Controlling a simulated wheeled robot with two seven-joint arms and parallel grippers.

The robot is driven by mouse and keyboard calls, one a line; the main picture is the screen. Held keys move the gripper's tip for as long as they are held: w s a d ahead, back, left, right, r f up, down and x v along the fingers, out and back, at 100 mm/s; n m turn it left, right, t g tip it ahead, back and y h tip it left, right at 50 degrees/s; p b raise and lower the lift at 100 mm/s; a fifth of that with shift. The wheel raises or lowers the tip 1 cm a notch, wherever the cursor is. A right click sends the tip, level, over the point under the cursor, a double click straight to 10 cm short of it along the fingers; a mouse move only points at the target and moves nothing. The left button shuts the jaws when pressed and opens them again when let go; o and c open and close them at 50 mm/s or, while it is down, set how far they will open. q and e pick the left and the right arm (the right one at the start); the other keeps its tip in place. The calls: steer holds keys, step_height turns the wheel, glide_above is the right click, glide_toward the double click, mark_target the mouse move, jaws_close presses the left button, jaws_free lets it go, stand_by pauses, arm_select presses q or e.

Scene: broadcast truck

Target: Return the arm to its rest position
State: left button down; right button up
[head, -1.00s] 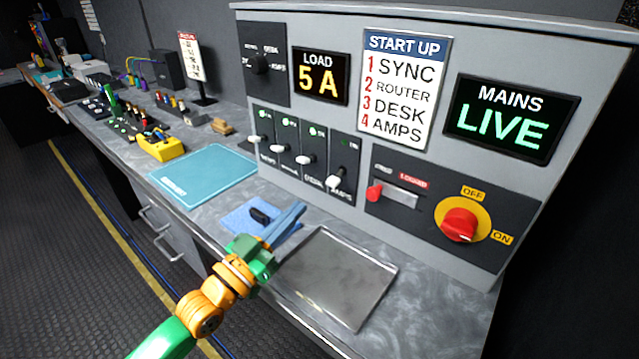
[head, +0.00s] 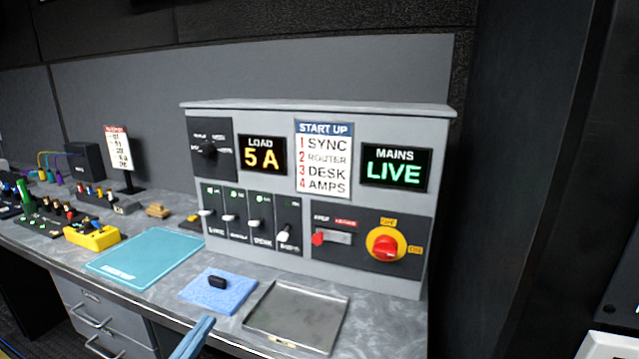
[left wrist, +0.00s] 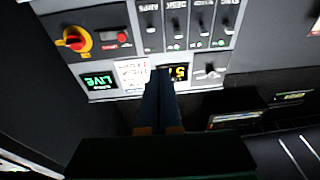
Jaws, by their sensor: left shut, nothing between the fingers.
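My left gripper (head: 193,338) shows only as its blue fingers at the bottom edge of the head view, in front of the counter's front edge. The fingers are together and empty, and they touch nothing that I can see. In the left wrist view the shut fingers (left wrist: 160,95) point toward the power panel (left wrist: 100,18), which appears upside down. My right gripper is not in view. The grey power panel (head: 436,160) stands on the counter. Its displays read LOAD 5 A (head: 262,156) and MAINS LIVE (head: 395,168).
On the counter (head: 390,335) lie a metal tray (head: 295,315), a blue cloth (head: 235,297) with a small black object (head: 217,281), and a teal mat (head: 145,260). A yellow box (head: 92,237) and control boards are farther left. Drawers (head: 95,315) are below the counter.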

arm_select(q)
steer(key=s+a+f+n+g+y, duration=0.1)
steer(key=s+a+f+g+y, duration=0.15)
steer(key=f, duration=0.65)
steer(key=s+a+f+n+g+y, duration=0.1)
steer(key=f+g, duration=0.2)
steer(key=f, duration=0.7)
steer(key=s+a+f+g+y, duration=0.1)
steer(key=s+f+g+y, duration=0.1)
steer(key=f, duration=0.7)
steer(key=s+d+f+g+p, duration=0.1)
steer(key=s+f+g, duration=0.4)
steer(key=s+f, duration=0.7)
steer(key=s+d+f+g, duration=0.1)
steer(key=s+f+g, duration=0.1)
steer(key=s, duration=0.4)
steer(key=s+d+f+g, duration=0.2)
steer(key=s+f, duration=0.1)
steer(key=s, duration=0.4)
steer(key=s+d+f+m+g, duration=0.1)
steer(key=s+f+g, duration=0.1)
steer(key=s, duration=0.4)
steer(key=shift+s+d+f+p, duration=0.15)
steer(key=shift+d+f+p, duration=0.1)
steer(key=shift+d+p, duration=0.15)
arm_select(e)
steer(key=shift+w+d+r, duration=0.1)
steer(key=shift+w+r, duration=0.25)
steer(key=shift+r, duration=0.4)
